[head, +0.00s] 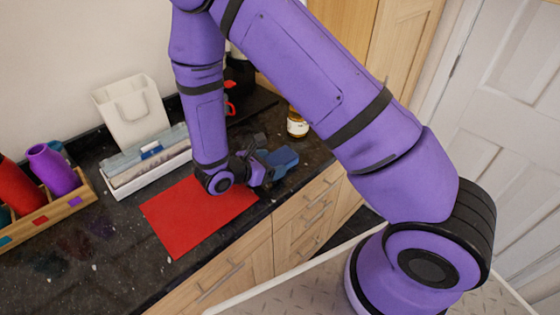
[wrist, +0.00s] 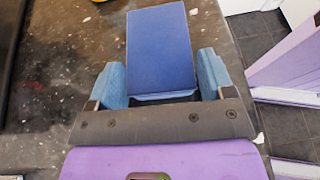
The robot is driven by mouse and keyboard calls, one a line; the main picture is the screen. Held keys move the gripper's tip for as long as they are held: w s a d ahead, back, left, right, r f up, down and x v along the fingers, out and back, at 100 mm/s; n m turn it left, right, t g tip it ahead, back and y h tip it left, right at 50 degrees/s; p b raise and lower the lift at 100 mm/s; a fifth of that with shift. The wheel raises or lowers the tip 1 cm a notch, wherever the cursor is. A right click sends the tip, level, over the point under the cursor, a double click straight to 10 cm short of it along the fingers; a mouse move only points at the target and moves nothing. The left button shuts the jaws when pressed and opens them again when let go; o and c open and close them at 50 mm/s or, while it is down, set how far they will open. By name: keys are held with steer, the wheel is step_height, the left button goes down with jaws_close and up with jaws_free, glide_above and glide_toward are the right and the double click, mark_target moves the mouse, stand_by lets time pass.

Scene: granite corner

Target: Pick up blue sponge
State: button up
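The blue sponge (wrist: 160,48) is a flat, dark blue rectangular block. In the wrist view it lies between and beyond the two lighter blue fingers of my gripper (wrist: 162,80). In the head view my gripper (head: 270,172) is low over the counter at the right end of the red mat. The blue sponge (head: 282,157) shows there only in part and is hard to separate from the fingers.
A red mat (head: 190,222) lies on the dark speckled counter (head: 110,262). A jar (head: 297,124) stands behind my gripper. The counter's front edge is close.

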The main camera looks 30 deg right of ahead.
steer(key=c, duration=0.5)
steer(key=shift+r, duration=0.1)
